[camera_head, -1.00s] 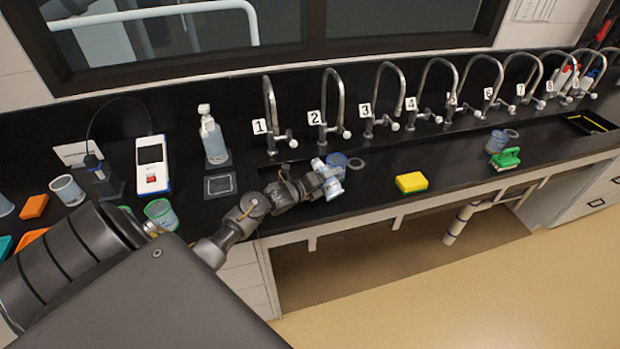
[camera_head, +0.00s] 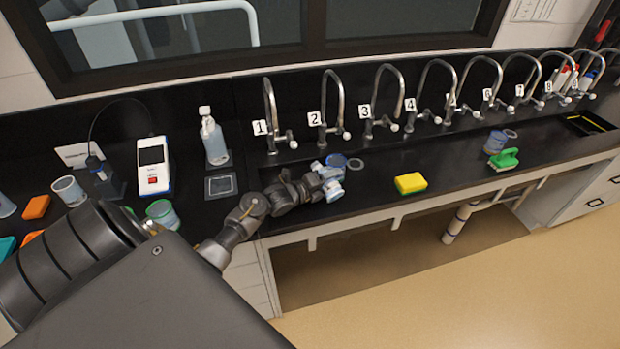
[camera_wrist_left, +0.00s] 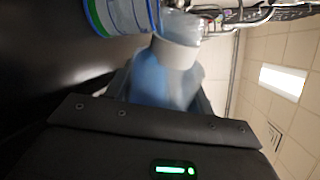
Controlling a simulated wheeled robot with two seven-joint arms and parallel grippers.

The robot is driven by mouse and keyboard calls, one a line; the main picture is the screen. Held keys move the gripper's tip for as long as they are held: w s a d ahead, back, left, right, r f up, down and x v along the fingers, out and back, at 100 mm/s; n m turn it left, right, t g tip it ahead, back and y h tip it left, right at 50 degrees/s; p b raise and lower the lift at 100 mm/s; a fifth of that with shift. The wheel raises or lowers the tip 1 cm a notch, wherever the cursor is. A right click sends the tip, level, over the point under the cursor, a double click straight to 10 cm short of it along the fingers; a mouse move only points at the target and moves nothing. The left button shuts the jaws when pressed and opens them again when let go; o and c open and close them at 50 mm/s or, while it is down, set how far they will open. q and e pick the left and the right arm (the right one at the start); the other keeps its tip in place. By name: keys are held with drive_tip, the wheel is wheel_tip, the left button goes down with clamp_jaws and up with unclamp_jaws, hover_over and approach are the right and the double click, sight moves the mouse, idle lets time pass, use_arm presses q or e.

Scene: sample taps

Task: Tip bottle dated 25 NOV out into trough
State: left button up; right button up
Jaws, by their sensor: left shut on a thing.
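My left gripper (camera_head: 318,186) is over the front of the black trough (camera_head: 375,172), below taps 2 and 3. It is shut on a small bottle (camera_head: 331,184) with a blue body and pale neck. In the left wrist view the bottle (camera_wrist_left: 165,78) sits between the fingers; the ceiling is at the right of that picture, so the bottle looks tipped well over. Its date cannot be read, and no liquid is seen leaving it. My right gripper is not in view.
A blue-banded jar (camera_head: 337,160) and a loose lid (camera_head: 355,164) are close behind the bottle. A dispenser bottle (camera_head: 213,140) and meter (camera_head: 153,166) stand left. Numbered taps line the back.

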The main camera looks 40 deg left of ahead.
use_arm(q)
drive_tip(key=shift+w+a+r+n+p, duration=0.2)
drive_tip(key=shift+a+r+n+p, duration=0.15)
drive_tip(key=shift+a+r+n, duration=0.35)
idle(0.9)
drive_tip(key=shift+f+n+h, duration=0.25)
drive_tip(key=shift+f+n, duration=0.1)
drive_tip(key=shift+n, duration=0.4)
drive_tip(key=shift+f+n+h, duration=0.25)
drive_tip(key=shift+f+n, duration=0.05)
drive_tip(key=shift+n, duration=0.45)
idle(1.6)
drive_tip(key=shift+w+a+r+n, duration=0.15)
drive_tip(key=shift+r+n, duration=0.35)
drive_tip(key=shift+n, duration=0.3)
idle(0.6)
drive_tip(key=shift+f, duration=0.1)
drive_tip(key=shift+h, duration=0.3)
drive_tip(key=shift+d+f+m+b, duration=0.25)
drive_tip(key=shift+f+m+b, duration=0.35)
drive_tip(key=shift+f, duration=0.15)
drive_tip(key=shift+d+r+m+y+p, duration=0.1)
drive_tip(key=shift+r+m+y+p, duration=0.3)
drive_tip(key=shift+r+m+p, duration=0.35)
drive_tip(key=shift+f, duration=0.15)
drive_tip(key=shift+m, duration=0.25)
